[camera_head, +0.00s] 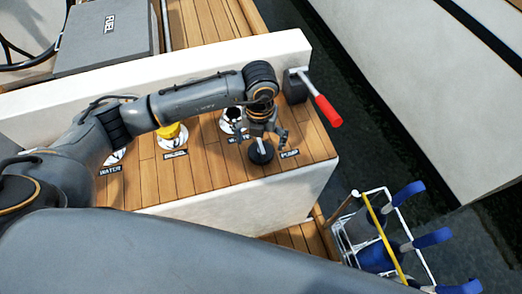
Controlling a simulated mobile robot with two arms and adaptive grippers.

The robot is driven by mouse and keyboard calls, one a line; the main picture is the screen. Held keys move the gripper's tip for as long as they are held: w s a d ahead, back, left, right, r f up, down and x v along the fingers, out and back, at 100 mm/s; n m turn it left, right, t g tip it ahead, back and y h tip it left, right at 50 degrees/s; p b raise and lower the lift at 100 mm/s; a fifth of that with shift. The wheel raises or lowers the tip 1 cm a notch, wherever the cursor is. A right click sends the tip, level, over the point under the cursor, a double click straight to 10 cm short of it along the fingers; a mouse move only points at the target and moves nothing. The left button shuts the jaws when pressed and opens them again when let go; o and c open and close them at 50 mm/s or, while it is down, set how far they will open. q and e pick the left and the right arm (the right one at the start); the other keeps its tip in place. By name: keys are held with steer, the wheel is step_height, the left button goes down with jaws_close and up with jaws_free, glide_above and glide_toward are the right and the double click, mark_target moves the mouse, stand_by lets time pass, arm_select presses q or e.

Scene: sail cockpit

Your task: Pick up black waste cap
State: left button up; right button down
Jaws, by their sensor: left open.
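The black waste cap (261,155) is a round black disc on the planked top (215,165), near the pump label. A thin upright part seems to rise from its middle. My left gripper (265,138) comes in from the left and points down just above the cap. Its fingers are open and spread to either side of the cap's upper part; I cannot tell whether they touch it. Left of the gripper is a white ring with a dark centre (233,119), partly hidden by my arm. My right gripper is out of view.
A yellow cap (172,131) sits in a white ring under my left arm. A red-handled lever (328,112) sticks out from the white wall (290,47) at the right. A grey fuel box (108,38) stands behind. A white rack with blue-covered items (375,255) is lower right.

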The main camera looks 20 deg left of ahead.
arm_select(q)
steer(key=shift+d+f+p, duration=0.1)
steer(key=shift+f+p, duration=0.3)
steer(key=shift+f, duration=0.55)
step_height(320, 180, down, 3)
steer(key=shift+w+r, duration=0.1)
steer(key=shift+r, duration=0.1)
steer(key=shift+f, duration=0.35)
steer(key=shift+c, duration=0.2)
steer(key=c, duration=1.1)
steer(key=shift+c, duration=1.1)
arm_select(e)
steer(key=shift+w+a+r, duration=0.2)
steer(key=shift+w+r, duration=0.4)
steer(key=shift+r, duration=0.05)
